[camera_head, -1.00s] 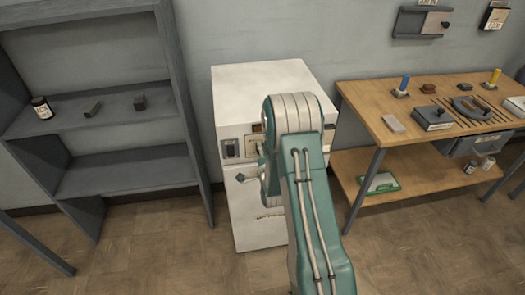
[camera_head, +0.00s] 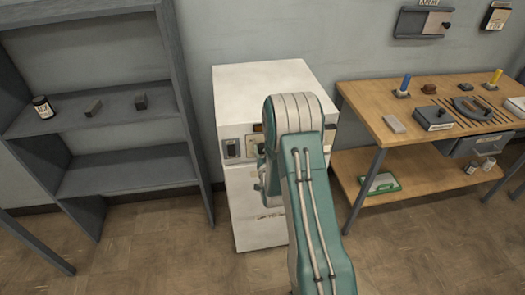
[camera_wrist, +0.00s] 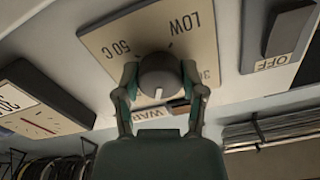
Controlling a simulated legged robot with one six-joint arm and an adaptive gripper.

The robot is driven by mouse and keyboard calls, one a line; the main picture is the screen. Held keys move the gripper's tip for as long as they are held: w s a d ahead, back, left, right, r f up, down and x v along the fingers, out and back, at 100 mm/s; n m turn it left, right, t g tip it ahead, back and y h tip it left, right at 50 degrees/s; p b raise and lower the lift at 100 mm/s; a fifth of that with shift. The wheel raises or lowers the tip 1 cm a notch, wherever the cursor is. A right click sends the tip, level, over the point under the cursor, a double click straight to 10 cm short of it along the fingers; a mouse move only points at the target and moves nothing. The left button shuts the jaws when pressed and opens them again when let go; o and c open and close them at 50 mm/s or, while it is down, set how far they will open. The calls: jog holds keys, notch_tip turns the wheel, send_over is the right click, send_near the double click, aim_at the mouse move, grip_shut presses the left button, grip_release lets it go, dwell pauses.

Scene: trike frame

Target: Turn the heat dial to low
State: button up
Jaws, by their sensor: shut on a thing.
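The heat dial (camera_wrist: 160,72) is a dark round knob with a white pointer mark, on a tan plate (camera_wrist: 105,40) in the wrist view. LOW is printed above the knob, 50 C at upper left, and WARM below, partly covered. The white mark points down in the picture, toward WARM and away from LOW. My gripper (camera_wrist: 160,79) is shut on the knob, one finger on each side. In the head view the dial and my fingertips are hidden behind my arm at the white cabinet (camera_head: 262,82).
An OFF switch (camera_wrist: 287,30) is right of the dial plate in the wrist view, and a dark-framed gauge (camera_wrist: 35,100) is left. In the head view a grey shelf (camera_head: 120,105) stands left of the cabinet and a wooden workbench (camera_head: 365,100) stands right.

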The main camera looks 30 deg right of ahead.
jog(key=n, duration=0.4)
jog(key=shift+s+a+f+n, duration=0.1)
jog(key=shift+s+f+n, duration=0.05)
jog(key=shift+f+n, duration=0.25)
jog(key=n, duration=0.3)
jog(key=shift+n, duration=0.3)
jog(key=n, duration=1.2)
jog(key=shift+n, duration=0.3)
jog(key=n, duration=0.3)
jog(key=shift+n, duration=0.4)
jog(key=n, duration=0.4)
jog(key=shift+n, duration=2)
jog(key=shift+r, duration=0.1)
